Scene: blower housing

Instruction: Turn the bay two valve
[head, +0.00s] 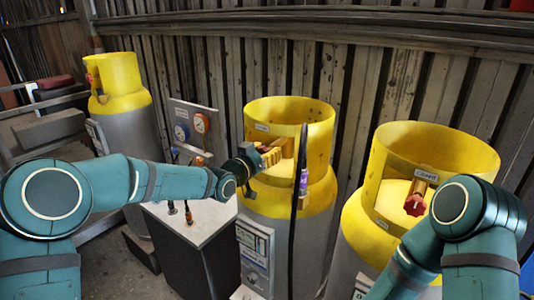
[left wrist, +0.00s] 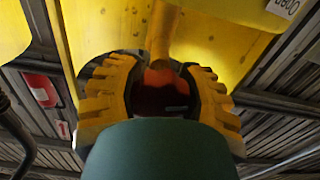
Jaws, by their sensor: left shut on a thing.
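The middle cylinder (head: 313,218) is grey with a yellow top and an open yellow collar (head: 312,108). My left gripper (head: 270,156) reaches into the collar's opening from the left. In the left wrist view its yellow ridged fingers (left wrist: 165,88) are closed around a red valve knob (left wrist: 160,77), one on each side. The knob's lower part is dark, and its stem runs up behind it. The small collar labels are too small to read surely. My right arm is in front of the right cylinder (head: 350,220); its gripper is not seen.
The right cylinder has its own red valve knob (head: 415,204) inside its collar. Another yellow-topped cylinder (head: 128,125) stands at the far left. A gauge panel (head: 193,128) and a grey cabinet (head: 192,235) stand between. A dark hose (head: 297,220) hangs before the middle cylinder.

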